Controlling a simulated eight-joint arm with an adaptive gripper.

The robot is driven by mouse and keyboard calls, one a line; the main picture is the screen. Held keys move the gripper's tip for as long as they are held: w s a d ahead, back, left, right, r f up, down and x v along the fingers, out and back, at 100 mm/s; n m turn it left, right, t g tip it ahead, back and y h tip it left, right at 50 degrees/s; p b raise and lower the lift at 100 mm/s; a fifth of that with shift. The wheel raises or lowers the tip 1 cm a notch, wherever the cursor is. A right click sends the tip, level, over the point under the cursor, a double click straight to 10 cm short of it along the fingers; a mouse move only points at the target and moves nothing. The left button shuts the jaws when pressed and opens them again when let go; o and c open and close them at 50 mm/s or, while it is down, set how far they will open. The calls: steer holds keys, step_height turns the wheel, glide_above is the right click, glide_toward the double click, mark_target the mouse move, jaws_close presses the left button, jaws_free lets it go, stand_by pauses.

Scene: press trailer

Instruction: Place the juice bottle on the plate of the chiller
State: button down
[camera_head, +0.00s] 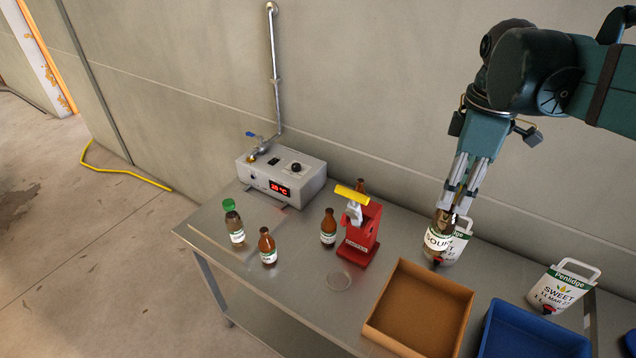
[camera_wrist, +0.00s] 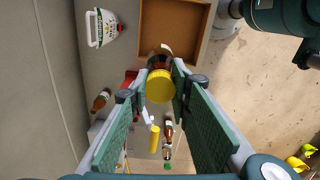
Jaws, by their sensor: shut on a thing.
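My gripper (camera_head: 460,188) is shut on a brown bottle (camera_head: 440,232) with a white label, held upright at the right side of the table, in front of a white pouch. In the wrist view the bottle's yellow cap (camera_wrist: 159,86) shows between my gripper's fingers (camera_wrist: 163,90). The chiller (camera_head: 283,177) is a grey box with a red display, at the back left against the wall. A flat metal plate (camera_head: 207,231) lies in front of it at the table's left end. A green-capped bottle (camera_head: 235,224) stands on or beside this plate; I cannot tell which.
A red press (camera_head: 359,238) with a yellow handle stands between my gripper and the chiller. Brown bottles (camera_head: 268,247) (camera_head: 328,228) stand left of it, and another is behind it. A cardboard tray (camera_head: 389,339), a blue crate (camera_head: 528,325) and a white pouch (camera_head: 563,289) are at the right.

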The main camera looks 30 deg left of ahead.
step_height(320, 180, up, 2)
steer(key=shift+r, duration=0.1)
steer(key=shift+a+r, duration=0.15)
steer(key=shift+r, duration=0.05)
steer(key=shift+w+a+r, duration=0.1)
steer(key=shift+w+a, duration=0.2)
steer(key=shift+a, duration=0.2)
steer(key=shift+w+a+r, duration=0.1)
steer(key=shift+w+a, duration=0.15)
steer(key=shift+a, duration=0.25)
steer(key=w+a+r, duration=0.1)
steer(key=w+a, duration=0.2)
steer(key=a, duration=1)
steer(key=w+a+r, duration=0.2)
steer(key=w+a, duration=0.1)
steer(key=a, duration=1)
steer(key=s+a+f, duration=0.1)
steer(key=s+a, duration=0.1)
steer(key=a, duration=0.8)
steer(key=s+a+f+m, duration=0.1)
steer(key=s+a+f, duration=0.15)
steer(key=a, duration=0.75)
steer(key=s+a, duration=0.3)
steer(key=a, duration=0.7)
step_height(320, 180, down, 18)
steer(key=shift+w+d, duration=0.15)
steer(key=shift+w, duration=0.05)
steer(key=shift+f, duration=0.15)
